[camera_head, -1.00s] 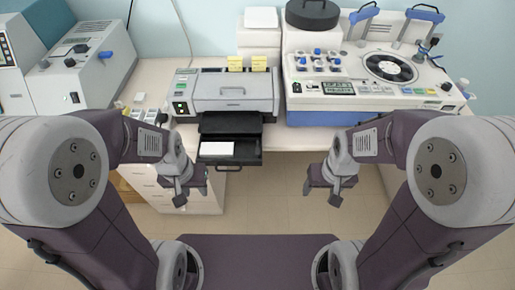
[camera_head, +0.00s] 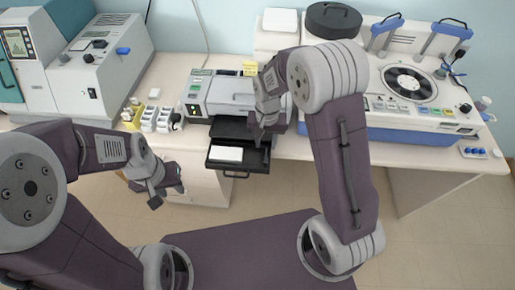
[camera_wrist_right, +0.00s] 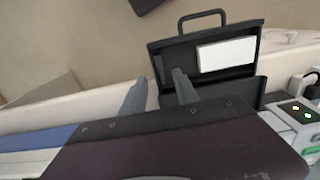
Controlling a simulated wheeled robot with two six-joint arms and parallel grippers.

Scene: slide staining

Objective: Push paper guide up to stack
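The white paper stack (camera_head: 227,154) lies on the left side of the black pulled-out tray (camera_head: 252,168) of the grey printer (camera_head: 222,95). In the right wrist view the stack (camera_wrist_right: 227,54) sits on the right of the tray (camera_wrist_right: 245,22). I cannot make out the paper guide, dark on dark. My right gripper (camera_head: 262,130) is above the tray's right part, to the right of the stack. Its two fingers (camera_wrist_right: 160,90) are apart with nothing held. My left gripper (camera_head: 160,188) hangs in front of the bench; its opening is unclear.
A large white and blue instrument (camera_head: 405,100) stands right of the printer. White and yellow small containers (camera_head: 148,118) stand to its left. The tray handle (camera_head: 236,175) sticks out over the bench edge. A small rack with blue items (camera_head: 474,152) sits far right.

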